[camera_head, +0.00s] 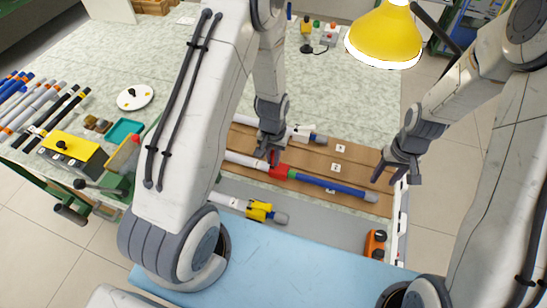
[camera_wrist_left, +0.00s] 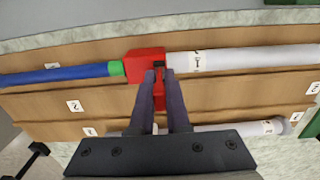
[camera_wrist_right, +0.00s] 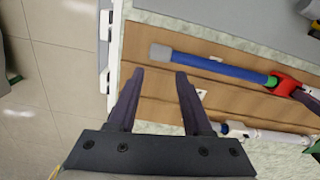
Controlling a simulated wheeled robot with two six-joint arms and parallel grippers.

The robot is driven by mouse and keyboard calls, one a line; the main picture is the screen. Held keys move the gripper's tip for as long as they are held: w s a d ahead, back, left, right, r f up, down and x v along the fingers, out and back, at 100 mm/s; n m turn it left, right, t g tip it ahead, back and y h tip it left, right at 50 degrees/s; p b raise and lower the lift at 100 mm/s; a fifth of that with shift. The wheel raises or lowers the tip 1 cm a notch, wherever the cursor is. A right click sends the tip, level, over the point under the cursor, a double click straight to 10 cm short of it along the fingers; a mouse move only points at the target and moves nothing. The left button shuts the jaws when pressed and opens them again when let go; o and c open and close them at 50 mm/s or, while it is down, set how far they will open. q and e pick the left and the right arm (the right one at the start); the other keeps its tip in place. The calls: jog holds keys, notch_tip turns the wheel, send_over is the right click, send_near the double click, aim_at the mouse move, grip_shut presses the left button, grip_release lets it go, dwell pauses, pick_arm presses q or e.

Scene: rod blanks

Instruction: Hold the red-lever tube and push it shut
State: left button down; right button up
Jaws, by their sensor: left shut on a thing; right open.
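The red-lever tube lies along the wooden rack (camera_head: 345,170) in the head view. It has a white tube (camera_head: 245,160), a red block (camera_head: 282,171), a green ring and a blue rod (camera_head: 335,186) with a grey end. My left gripper (camera_head: 270,158) is shut on the red lever. The left wrist view shows its fingers (camera_wrist_left: 162,75) over the red block (camera_wrist_left: 143,65), hiding part of the lever. My right gripper (camera_head: 397,180) is open and empty near the rod's grey end; in the right wrist view the grey cap (camera_wrist_right: 160,52) is just beyond its fingertips (camera_wrist_right: 159,73).
A white tube with a blue band (camera_head: 303,134) lies behind, and a yellow-lever tube (camera_head: 258,211) in front. An orange box with a black knob (camera_head: 375,243) stands at front right. A yellow lamp (camera_head: 385,38) hangs above the back. Several rods (camera_head: 35,105) lie at left.

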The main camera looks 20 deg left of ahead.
jog(key=shift+c, duration=0.3)
dwell(0.6)
grip_shut()
jog(key=d+f+m+y, duration=0.3)
jog(key=d+m+y, duration=0.6)
jog(key=d+m, duration=0.9)
jog(key=shift+m, duration=0.8)
jog(key=x, duration=0.7)
jog(key=a+r+x, duration=0.1)
jog(key=x, duration=0.3)
jog(key=shift+s+a+f, duration=0.15)
jog(key=shift+a+f, duration=0.05)
jog(key=shift+a, duration=0.1)
jog(key=shift+a+r, duration=0.15)
jog(key=shift+a, duration=1.6)
